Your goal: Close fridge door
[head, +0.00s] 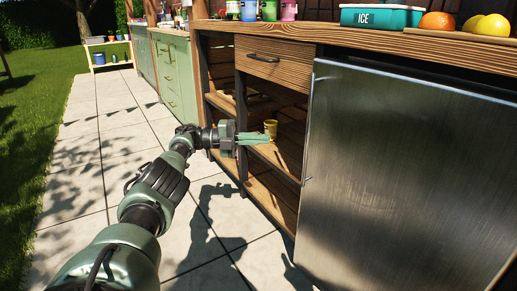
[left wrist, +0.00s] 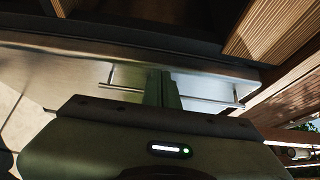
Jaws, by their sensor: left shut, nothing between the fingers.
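The fridge door (head: 410,165) is a brushed steel panel at the right of the head view. A dark gap shows between its top edge and the counter; I cannot tell exactly how far it stands open. In the left wrist view the steel door (left wrist: 60,62) runs across the picture, with a thin metal bar handle (left wrist: 215,100) on it. My left gripper (head: 262,139) is shut and empty, left of the door's left edge in the head view. In the left wrist view its fingertips (left wrist: 163,80) overlap the steel; contact is unclear. My right gripper is not in view.
The wooden counter (head: 400,44) above holds an ice box (head: 375,17), an orange (head: 437,22) and lemons (head: 490,27). The paved floor (head: 125,130) at left is clear.

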